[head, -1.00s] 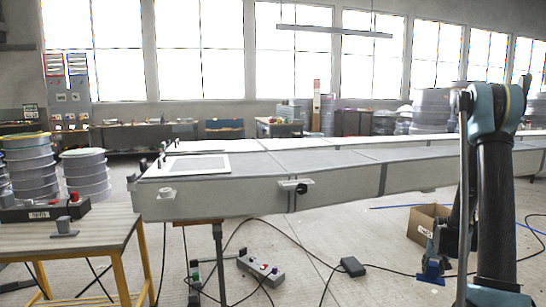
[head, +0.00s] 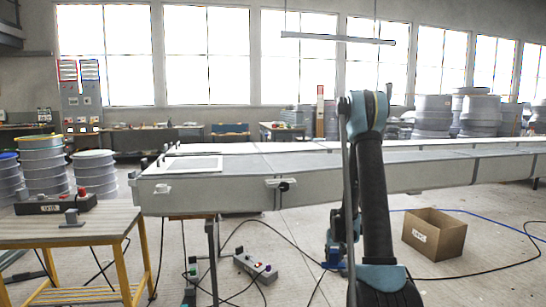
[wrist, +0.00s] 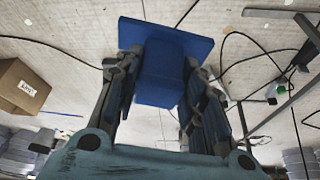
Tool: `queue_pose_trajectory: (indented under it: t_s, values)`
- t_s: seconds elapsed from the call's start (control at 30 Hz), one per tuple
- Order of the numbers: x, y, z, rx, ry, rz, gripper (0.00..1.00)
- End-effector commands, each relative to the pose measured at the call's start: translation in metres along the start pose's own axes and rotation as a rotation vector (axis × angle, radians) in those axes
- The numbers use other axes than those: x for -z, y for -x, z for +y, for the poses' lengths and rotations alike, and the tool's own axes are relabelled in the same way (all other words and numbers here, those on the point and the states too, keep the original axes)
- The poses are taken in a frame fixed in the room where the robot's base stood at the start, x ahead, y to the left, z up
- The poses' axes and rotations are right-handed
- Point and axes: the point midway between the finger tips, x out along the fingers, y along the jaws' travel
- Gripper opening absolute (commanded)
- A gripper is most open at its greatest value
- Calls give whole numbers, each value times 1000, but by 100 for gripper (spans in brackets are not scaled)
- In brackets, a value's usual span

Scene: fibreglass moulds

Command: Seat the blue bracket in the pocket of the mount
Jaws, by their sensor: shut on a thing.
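The blue bracket (wrist: 165,62), a flat plate with a block on it, is held between the two fingers of my gripper (wrist: 160,85) in the wrist view. The gripper is shut on it, with the plate beyond the fingertips. In the head view my gripper (head: 334,252) hangs low beside my arm, over the floor, with the bracket hard to make out. A small grey piece with an upright part, apparently the mount (head: 72,218), stands on the table at the left, well away from my gripper. Its pocket cannot be made out.
The wooden-topped table (head: 105,228) with yellow legs also bears a dark box (head: 50,206) with a red knob. A long pale mould (head: 240,195) stretches behind. A cardboard box (head: 433,235) is on the floor at right. Cables and a control box (head: 256,268) lie on the floor between.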

Motion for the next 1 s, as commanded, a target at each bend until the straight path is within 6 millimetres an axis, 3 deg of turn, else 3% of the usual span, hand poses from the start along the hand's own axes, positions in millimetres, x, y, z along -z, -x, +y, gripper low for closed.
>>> queue_pose_trajectory:
  t_s: [0.33, 0.47, 0.67, 1.0]
  values:
    - [0, 0, -1, 1, 1, 0, 11]
    - [9, 4, -2, 0, 0, 0, 11]
    - [48, 28, -10, -2, -4, 0, 11]
    - [127, 103, -32, -5, -11, 0, 11]
